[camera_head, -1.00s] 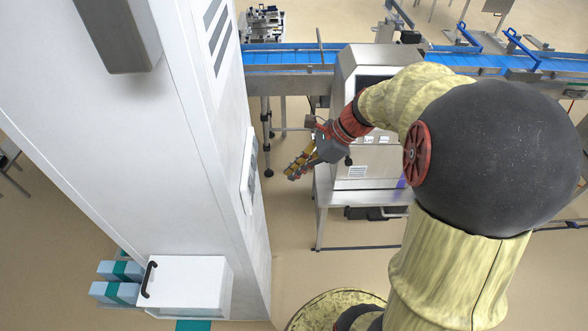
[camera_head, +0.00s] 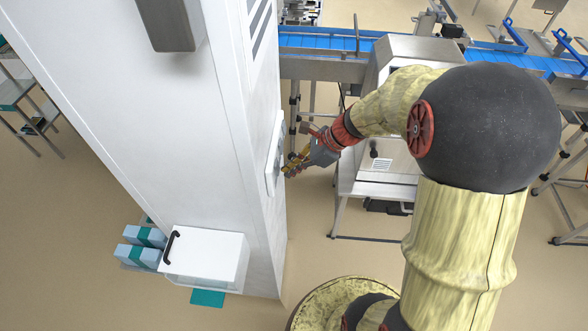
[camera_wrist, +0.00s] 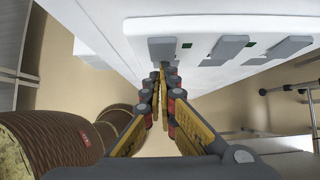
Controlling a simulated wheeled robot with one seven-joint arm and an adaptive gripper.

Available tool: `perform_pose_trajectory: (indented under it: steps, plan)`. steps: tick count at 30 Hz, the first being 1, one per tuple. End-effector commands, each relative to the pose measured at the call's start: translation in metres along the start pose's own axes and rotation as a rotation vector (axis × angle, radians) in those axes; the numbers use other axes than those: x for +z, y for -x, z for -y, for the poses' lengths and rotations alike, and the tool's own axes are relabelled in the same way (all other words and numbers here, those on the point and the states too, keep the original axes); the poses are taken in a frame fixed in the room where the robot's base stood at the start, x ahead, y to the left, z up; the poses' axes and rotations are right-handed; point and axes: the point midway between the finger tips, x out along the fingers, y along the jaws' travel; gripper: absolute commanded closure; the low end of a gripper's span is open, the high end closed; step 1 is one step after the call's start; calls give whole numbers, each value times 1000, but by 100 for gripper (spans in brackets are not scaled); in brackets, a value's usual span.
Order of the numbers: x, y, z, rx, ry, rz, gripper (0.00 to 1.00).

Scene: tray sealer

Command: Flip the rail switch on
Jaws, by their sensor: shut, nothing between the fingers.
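A white panel (camera_head: 271,165) is fixed to the side of the tall white cabinet. In the wrist view the panel (camera_wrist: 140,37) carries three grey switch levers: a left one (camera_wrist: 162,49), a middle one (camera_wrist: 225,50) and a right one (camera_wrist: 281,49). Small green marks show beside them. I cannot tell which is the rail switch, and no labels are readable. My gripper (camera_head: 288,171) is shut and empty beside the panel. In the wrist view its fingertips (camera_wrist: 164,68) are closest to the left lever; whether they touch it is unclear.
The tall white cabinet (camera_head: 130,100) fills the left. A white box with a black handle (camera_head: 205,260) juts out low on it, with blue packs (camera_head: 140,250) beside it. A blue conveyor (camera_head: 330,42) and a steel machine (camera_head: 400,55) stand behind my arm.

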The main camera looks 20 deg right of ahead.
Motion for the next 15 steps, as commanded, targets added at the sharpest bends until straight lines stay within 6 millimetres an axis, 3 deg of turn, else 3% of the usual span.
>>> perform_pose_trajectory:
  steps: [10,15]
  plan:
    - [-2,-12,0,1,-4,93,100]
    - [3,-8,0,1,-1,92,100]
